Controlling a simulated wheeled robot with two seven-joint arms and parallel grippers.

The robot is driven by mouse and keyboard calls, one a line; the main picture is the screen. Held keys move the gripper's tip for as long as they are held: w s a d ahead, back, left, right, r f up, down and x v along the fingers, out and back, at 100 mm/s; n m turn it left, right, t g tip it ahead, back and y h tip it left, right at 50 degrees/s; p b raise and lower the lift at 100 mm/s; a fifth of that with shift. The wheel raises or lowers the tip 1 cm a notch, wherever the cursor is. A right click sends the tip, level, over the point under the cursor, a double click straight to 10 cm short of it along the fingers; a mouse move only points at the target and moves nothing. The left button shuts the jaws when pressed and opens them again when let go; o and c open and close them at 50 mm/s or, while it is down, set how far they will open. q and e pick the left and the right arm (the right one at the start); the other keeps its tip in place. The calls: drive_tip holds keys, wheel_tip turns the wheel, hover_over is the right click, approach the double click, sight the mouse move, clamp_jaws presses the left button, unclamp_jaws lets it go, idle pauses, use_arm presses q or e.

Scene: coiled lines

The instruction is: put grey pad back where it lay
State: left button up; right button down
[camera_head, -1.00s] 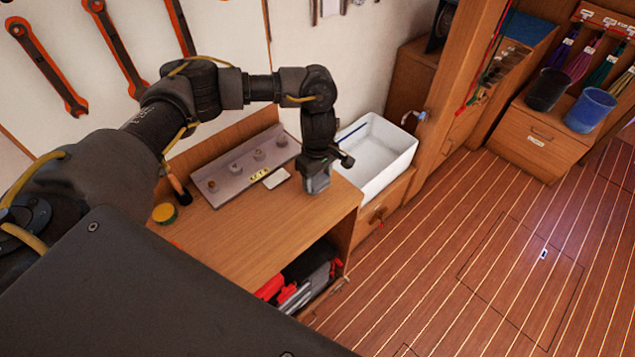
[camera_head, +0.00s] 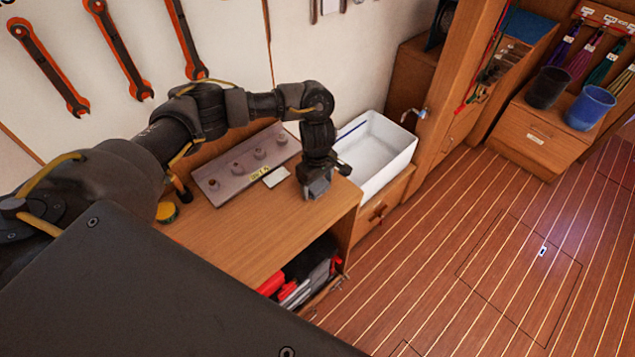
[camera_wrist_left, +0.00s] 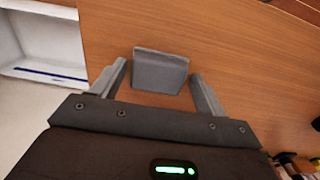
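The grey pad (camera_wrist_left: 160,70) is on the wooden bench top, between the two fingers of my left gripper (camera_wrist_left: 160,82) in the left wrist view. A narrow gap shows on each side of the pad, so the fingers look open and apart from it. In the head view my left gripper (camera_head: 317,186) is low over the bench's right end, with the pad (camera_head: 319,188) partly hidden by it. Whether the pad's underside lies fully flat is hard to tell. My right gripper is in neither view.
A metal strip with several knobs (camera_head: 225,185) lies along the bench's back, with a small white card (camera_head: 277,178) by it. A white sink (camera_head: 372,160) adjoins on the right. A yellow-topped tin (camera_head: 166,212) stands at left. The bench front (camera_head: 255,235) is clear.

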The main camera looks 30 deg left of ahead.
sight(317, 185)
use_arm(q)
drive_tip(key=shift+o, duration=0.2)
drive_tip(key=shift+r, duration=0.15)
drive_tip(key=shift+r+p, duration=0.25)
drive_tip(key=shift+p, duration=0.1)
wheel_tip(317, 185, up, 12)
drive_tip(key=b, duration=0.2)
drive_tip(key=shift+f, duration=0.2)
